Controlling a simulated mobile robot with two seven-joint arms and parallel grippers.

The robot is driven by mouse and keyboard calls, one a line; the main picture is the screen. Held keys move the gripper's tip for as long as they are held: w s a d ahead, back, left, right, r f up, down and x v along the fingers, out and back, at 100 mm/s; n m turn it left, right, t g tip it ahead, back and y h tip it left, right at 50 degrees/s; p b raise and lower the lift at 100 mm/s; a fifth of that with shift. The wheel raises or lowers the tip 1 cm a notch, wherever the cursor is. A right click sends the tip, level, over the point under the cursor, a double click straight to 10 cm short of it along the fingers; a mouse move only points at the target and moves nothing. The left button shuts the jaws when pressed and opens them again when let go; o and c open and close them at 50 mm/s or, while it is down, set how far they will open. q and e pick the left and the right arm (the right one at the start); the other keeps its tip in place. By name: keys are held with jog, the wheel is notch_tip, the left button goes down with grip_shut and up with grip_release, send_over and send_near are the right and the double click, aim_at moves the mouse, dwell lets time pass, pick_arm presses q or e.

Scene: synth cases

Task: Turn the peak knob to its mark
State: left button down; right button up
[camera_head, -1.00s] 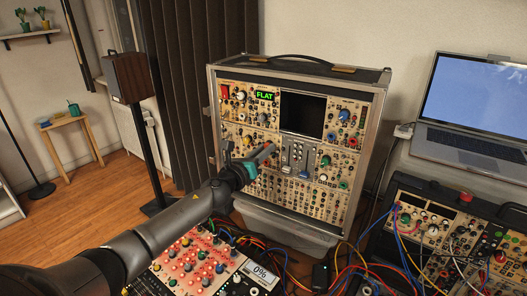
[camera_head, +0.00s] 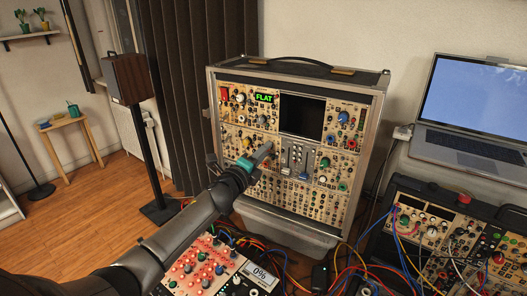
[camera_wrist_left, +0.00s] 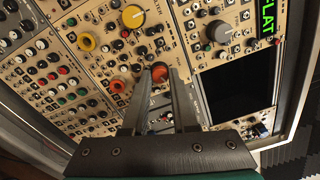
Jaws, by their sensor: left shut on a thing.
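My left gripper (camera_head: 266,148) reaches the front of the upright synth case (camera_head: 211,110). It hides the knob there in the head view. In the left wrist view, the gripper's fingertips (camera_wrist_left: 159,74) are shut around a small orange-red knob (camera_wrist_left: 160,71) on the tan panel. Its label and mark are too small to read, so I cannot tell by name whether it is the peak knob. A green display (camera_head: 264,97) on the case reads "FLAT"; part of it shows in the left wrist view (camera_wrist_left: 268,18). My right gripper is not in view.
Other knobs sit close by in the left wrist view: a large yellow knob (camera_wrist_left: 133,17), a grey one (camera_wrist_left: 220,32) and several small ones. A dark screen (camera_head: 302,115) is right of the gripper. Patch cables (camera_head: 385,267) and a laptop (camera_head: 470,108) are at the right.

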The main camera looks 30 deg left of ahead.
pick_arm(q)
jog(key=m+p, duration=0.2)
jog(key=m, duration=2.9)
jog(key=shift+a+g+p, duration=0.15)
jog(key=shift+g+p, duration=0.25)
dwell(0.4)
dwell(0.6)
jog(key=c, duration=0.7)
grip_release()
jog(key=shift+r, duration=0.1)
